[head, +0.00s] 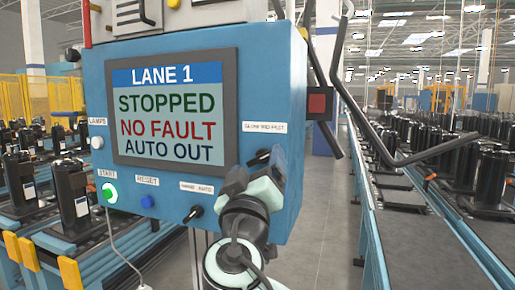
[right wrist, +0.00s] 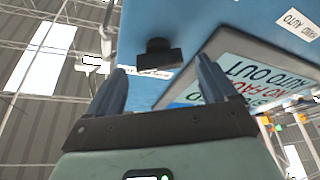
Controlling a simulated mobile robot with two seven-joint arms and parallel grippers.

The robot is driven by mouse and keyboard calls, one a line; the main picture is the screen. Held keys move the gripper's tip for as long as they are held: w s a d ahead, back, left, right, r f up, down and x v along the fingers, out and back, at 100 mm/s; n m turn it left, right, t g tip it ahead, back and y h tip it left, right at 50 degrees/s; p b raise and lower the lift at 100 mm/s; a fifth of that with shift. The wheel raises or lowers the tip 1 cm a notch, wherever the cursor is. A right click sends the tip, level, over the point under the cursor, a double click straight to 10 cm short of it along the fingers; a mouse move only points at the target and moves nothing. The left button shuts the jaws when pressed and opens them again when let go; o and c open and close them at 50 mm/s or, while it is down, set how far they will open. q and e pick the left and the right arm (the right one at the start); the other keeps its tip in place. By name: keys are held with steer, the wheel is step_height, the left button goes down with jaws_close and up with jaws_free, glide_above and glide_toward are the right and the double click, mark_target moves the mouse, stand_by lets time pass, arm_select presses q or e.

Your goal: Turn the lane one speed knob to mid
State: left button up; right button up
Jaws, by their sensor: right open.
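The lane one control box (head: 285,70) is a blue cabinet with a screen. The speed knob (head: 261,156) is black and sits on the box's right part, below a "SLOW MID FAST" label (head: 264,127). My right gripper (head: 256,171) is in front of the box, just below the knob, and partly covers it. In the right wrist view the knob (right wrist: 158,54) shows ahead of the gap between the two open fingers (right wrist: 160,78), with nothing between them. I cannot tell whether a finger touches it. The knob's pointer setting is unclear. My left gripper is out of view.
The screen (head: 170,115) reads LANE 1, STOPPED, NO FAULT, AUTO OUT. A hand/auto switch (head: 193,214), a blue reset button (head: 147,201) and a green start button (head: 110,193) sit below it. A red button box (head: 318,103) is on the right side. Conveyors flank the cabinet.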

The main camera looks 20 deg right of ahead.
steer(key=shift+p+x, duration=0.35)
steer(key=shift+x, duration=0.6)
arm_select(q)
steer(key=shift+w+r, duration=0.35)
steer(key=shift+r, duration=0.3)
arm_select(e)
steer(key=shift+s, duration=0.1)
steer(key=shift+c, duration=0.3)
steer(key=c, duration=1)
